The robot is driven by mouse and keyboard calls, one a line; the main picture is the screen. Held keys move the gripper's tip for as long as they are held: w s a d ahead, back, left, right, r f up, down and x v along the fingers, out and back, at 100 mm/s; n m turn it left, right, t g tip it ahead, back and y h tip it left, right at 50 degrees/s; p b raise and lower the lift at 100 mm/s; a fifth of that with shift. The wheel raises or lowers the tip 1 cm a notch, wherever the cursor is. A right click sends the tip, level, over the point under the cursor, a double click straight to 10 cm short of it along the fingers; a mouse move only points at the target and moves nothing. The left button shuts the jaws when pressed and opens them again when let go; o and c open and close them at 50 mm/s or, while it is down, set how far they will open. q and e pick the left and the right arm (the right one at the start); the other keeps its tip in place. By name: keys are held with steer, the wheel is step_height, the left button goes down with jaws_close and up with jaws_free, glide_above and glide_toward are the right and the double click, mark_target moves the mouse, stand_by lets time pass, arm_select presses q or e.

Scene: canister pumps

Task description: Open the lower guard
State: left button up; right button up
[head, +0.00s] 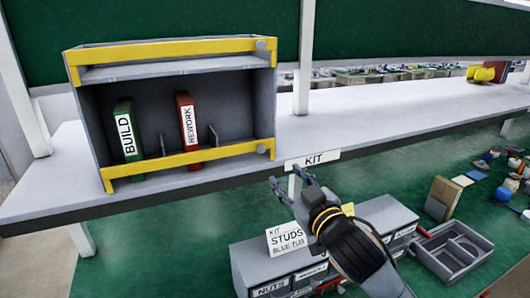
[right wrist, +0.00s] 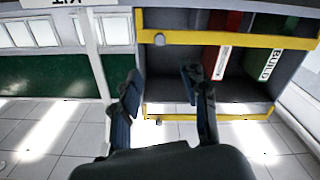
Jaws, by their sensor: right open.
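The lower guard (head: 190,160) is a yellow bar across the bottom front of a grey open-fronted cabinet (head: 85,125), in front of two binders. A round grey knob (head: 261,149) sits at its right end. In the right wrist view, which is upside down, the lower guard (right wrist: 235,41) is the upper yellow bar, with its knob (right wrist: 160,38) at the left end. My right gripper (head: 292,186) is open and empty, below and right of that knob and apart from it. Its spread fingers (right wrist: 162,80) also show in the wrist view. My left gripper is not in view.
An upper yellow guard (head: 170,48) spans the cabinet top. A green BUILD binder (head: 127,130) and a red REWORK binder (head: 187,120) stand inside. A KIT label (head: 313,159) is on the shelf edge. Grey bins (head: 250,265) and a tray (head: 455,250) sit below.

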mark_target(262, 150)
steer(key=p+x, duration=0.4)
steer(key=x, duration=0.8)
steer(key=shift+r, duration=0.1)
steer(key=shift+p+x, duration=0.4)
steer(key=shift+x, duration=0.45)
jaws_close()
steer(key=shift+f, duration=0.2)
